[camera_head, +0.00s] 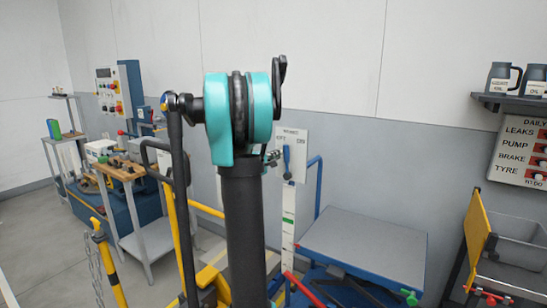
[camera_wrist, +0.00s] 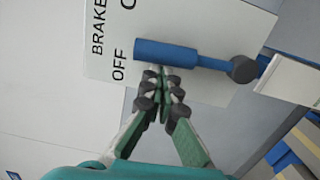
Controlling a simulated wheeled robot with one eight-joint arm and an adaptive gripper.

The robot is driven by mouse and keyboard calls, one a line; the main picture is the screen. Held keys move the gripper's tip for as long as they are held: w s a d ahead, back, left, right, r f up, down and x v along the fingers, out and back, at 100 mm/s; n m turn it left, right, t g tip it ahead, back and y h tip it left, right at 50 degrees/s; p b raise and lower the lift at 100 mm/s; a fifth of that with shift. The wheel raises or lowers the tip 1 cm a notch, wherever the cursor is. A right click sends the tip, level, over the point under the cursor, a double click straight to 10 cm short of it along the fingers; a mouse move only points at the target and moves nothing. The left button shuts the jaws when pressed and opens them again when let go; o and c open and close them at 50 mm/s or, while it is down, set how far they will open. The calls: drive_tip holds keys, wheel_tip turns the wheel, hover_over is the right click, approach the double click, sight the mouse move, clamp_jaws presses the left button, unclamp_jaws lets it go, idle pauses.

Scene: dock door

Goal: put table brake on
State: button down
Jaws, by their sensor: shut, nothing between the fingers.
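The brake panel (camera_head: 299,146) is a white plate marked BRAKE, with OFF at its left and another word at its right. Its blue lever (camera_head: 287,159) points up, leaning slightly toward the OFF side. In the wrist view the blue handle (camera_wrist: 170,53) runs from a dark round pivot to beside OFF on the panel (camera_wrist: 205,18). My gripper (camera_head: 272,157) is at the lever's left, the OFF side. In the wrist view my gripper (camera_wrist: 163,78) is shut and empty, its tips close against the handle's side; I cannot tell if they touch.
The blue lift table (camera_head: 365,245) with a grey top stands right of the panel. A yellow pallet truck (camera_head: 210,280) is low in front. A workbench (camera_head: 135,172) stands at left. A shelf with jugs (camera_head: 510,103) and a checklist board (camera_head: 515,155) are on the right wall.

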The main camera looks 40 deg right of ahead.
sight(288, 153)
drive_tip(key=s+m, duration=0.1)
drive_tip(key=s+d+m, duration=0.1)
drive_tip(key=s+m, duration=0.1)
drive_tip(key=shift+s+d+r+m, duration=0.1)
drive_tip(key=shift+d+r+m, duration=0.05)
drive_tip(key=shift+r+m, duration=0.2)
drive_tip(key=shift+s+d+f, duration=0.15)
drive_tip(key=shift+s+d, duration=0.1)
drive_tip(key=shift+s, duration=0.4)
drive_tip(key=shift+s, duration=0.1)
